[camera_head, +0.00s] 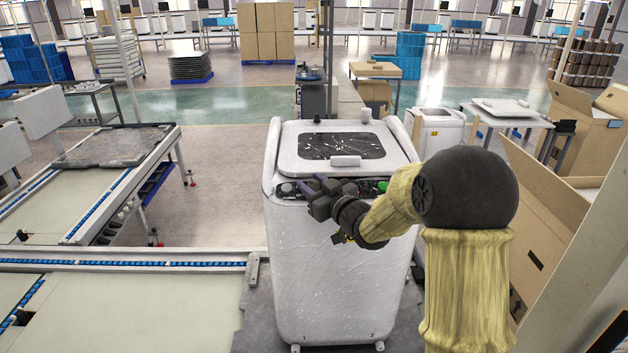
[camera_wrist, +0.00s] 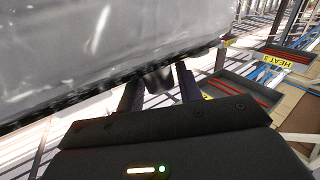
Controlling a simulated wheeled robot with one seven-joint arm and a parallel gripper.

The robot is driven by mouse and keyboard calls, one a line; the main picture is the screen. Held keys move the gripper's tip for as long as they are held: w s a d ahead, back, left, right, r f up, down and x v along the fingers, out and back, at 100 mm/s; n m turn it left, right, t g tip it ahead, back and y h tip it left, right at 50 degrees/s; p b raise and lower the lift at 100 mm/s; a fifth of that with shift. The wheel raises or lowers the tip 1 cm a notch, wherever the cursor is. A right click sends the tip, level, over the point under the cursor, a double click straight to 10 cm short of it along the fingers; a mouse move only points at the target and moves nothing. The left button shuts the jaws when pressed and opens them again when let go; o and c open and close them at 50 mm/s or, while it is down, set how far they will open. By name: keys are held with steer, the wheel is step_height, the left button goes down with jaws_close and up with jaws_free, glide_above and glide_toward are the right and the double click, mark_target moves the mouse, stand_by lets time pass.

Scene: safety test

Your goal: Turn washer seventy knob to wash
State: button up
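The white washer (camera_head: 335,265) stands upright in the middle of the head view, its lid with a dark window on top. A dark control strip runs along the front of its top, with a dark knob (camera_head: 287,189) at the left and a green round part (camera_head: 382,186) at the right. My gripper (camera_head: 309,186) is at the left part of this strip. In the wrist view its two purple fingers (camera_wrist: 160,92) stand apart, with a grey rounded knob (camera_wrist: 157,78) between their tips. Whether they touch it, and the knob's markings, I cannot tell.
A conveyor (camera_head: 110,265) with blue roller strips lies to the left. Open cardboard boxes (camera_head: 560,190) stand close on the right, beside my arm. Another white washer (camera_head: 437,130) stands behind on the right. Green-painted floor (camera_head: 225,105) is open farther back.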

steer(key=shift+c, duration=0.5)
steer(key=c, duration=0.6)
